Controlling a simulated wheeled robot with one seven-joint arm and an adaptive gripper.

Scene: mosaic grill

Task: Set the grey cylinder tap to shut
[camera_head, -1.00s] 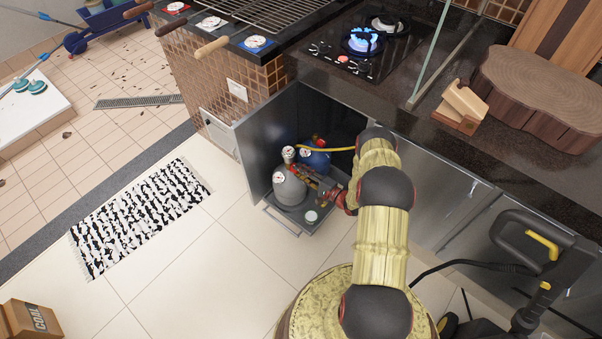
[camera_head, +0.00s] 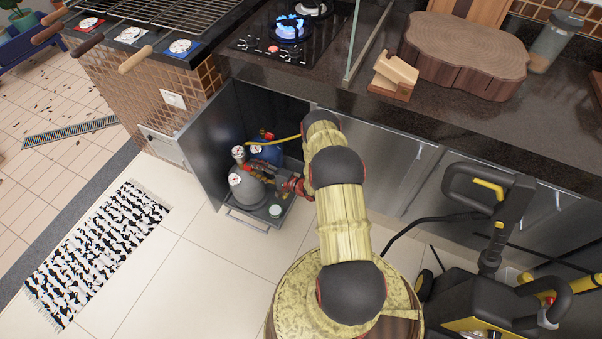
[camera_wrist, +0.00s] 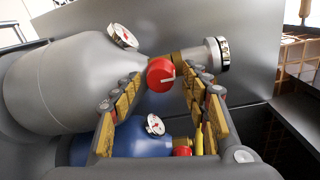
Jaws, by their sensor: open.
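The grey cylinder (camera_head: 245,192) stands on the pulled-out tray (camera_head: 244,219) of the open cabinet. In the wrist view the grey cylinder (camera_wrist: 60,80) lies across the left, its neck pointing right. Its round red tap (camera_wrist: 160,74) has a pale mark pointing right. My gripper (camera_wrist: 168,80) is open, one finger on each side of the red tap. I cannot tell whether the fingers touch it. A blue cylinder (camera_wrist: 120,142) with its own red tap (camera_wrist: 182,151) shows below and behind the fingers. In the head view my arm partly hides the cylinder tops.
The cabinet door (camera_head: 206,145) stands open left of the cylinders. A yellow hose (camera_head: 285,139) runs inside. A burner flame (camera_head: 290,27) is lit on the hob above. A black and yellow machine (camera_head: 490,285) stands at the right.

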